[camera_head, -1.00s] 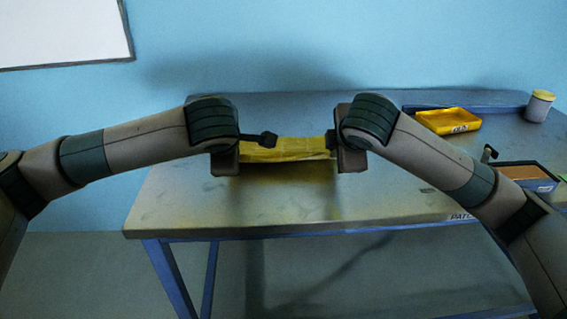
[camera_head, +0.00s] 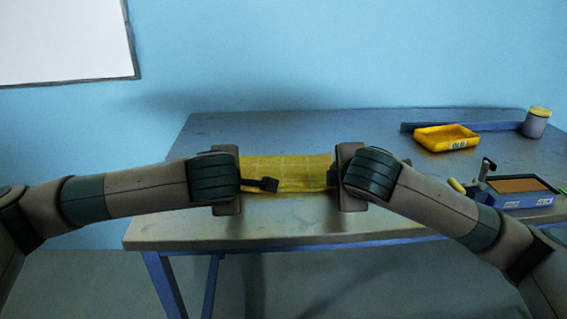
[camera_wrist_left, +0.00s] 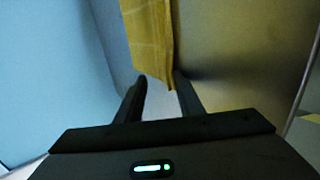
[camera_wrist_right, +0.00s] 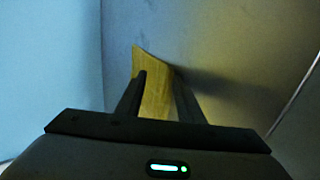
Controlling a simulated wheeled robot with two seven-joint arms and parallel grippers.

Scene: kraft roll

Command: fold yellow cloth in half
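The yellow cloth (camera_head: 290,170), marked with a faint grid, spans the gap between my two grippers near the table's front edge. My left gripper (camera_head: 268,185) is at its left end; a dark fingertip shows in front of the cloth. My right gripper (camera_head: 333,177) is at its right end, its fingers mostly hidden. In the left wrist view, the cloth (camera_wrist_left: 150,40) reaches down between two separated fingertips. In the right wrist view, the cloth (camera_wrist_right: 155,95) shows between separated fingers. Both grippers look open. I cannot tell whether the cloth is folded or lies fully on the table.
The table (camera_head: 300,225) is clear in front of the cloth. A yellow tray (camera_head: 446,138), a lidded cup (camera_head: 536,122) and a blue box with a brown top (camera_head: 517,192) stand to the right. A whiteboard (camera_head: 60,40) hangs on the wall.

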